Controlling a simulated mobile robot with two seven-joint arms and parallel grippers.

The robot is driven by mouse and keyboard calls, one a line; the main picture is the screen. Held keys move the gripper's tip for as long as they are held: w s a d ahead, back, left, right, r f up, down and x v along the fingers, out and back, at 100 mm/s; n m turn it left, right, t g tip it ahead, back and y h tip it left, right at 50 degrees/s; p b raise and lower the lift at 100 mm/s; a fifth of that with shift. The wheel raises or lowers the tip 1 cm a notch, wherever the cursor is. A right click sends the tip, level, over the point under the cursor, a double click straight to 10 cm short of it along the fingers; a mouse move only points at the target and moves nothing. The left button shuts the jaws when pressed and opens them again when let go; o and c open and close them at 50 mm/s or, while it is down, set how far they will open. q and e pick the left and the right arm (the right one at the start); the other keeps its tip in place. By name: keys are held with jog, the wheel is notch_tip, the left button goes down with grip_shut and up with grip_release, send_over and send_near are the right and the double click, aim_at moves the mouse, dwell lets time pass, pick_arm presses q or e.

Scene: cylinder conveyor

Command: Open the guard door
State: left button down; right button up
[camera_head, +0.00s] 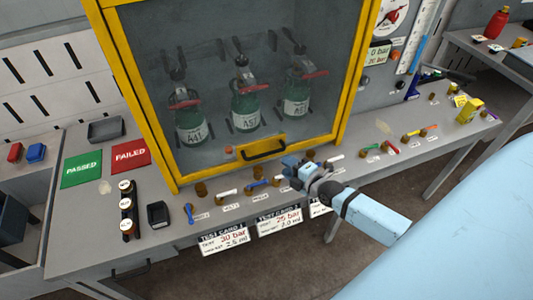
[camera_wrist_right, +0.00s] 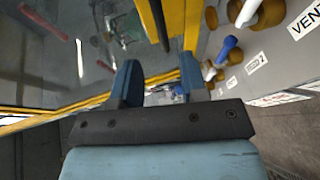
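The guard door is a clear panel in a yellow frame (camera_head: 180,182), and it stands shut in front of several green cylinders (camera_head: 246,108). A black handle (camera_head: 264,153) sits on a yellow plate at its bottom edge. My right gripper (camera_head: 291,165) is just right of and below the handle in the head view. In the right wrist view its two blue fingers (camera_wrist_right: 160,82) are apart, with nothing between them. A dark bar (camera_wrist_right: 158,22), which looks like the handle, lies ahead of the gap. My left gripper is not in view.
Valves with coloured levers (camera_head: 257,183) and labels line the bench front, close below the right gripper. Green PASSED (camera_head: 81,169) and red FAILED (camera_head: 131,156) mats lie at the left. A gauge panel (camera_head: 377,75) stands right of the door.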

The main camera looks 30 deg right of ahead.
aim_at(266, 154)
jog(key=x, duration=1)
jog(key=shift+w+a, duration=0.1)
grip_shut()
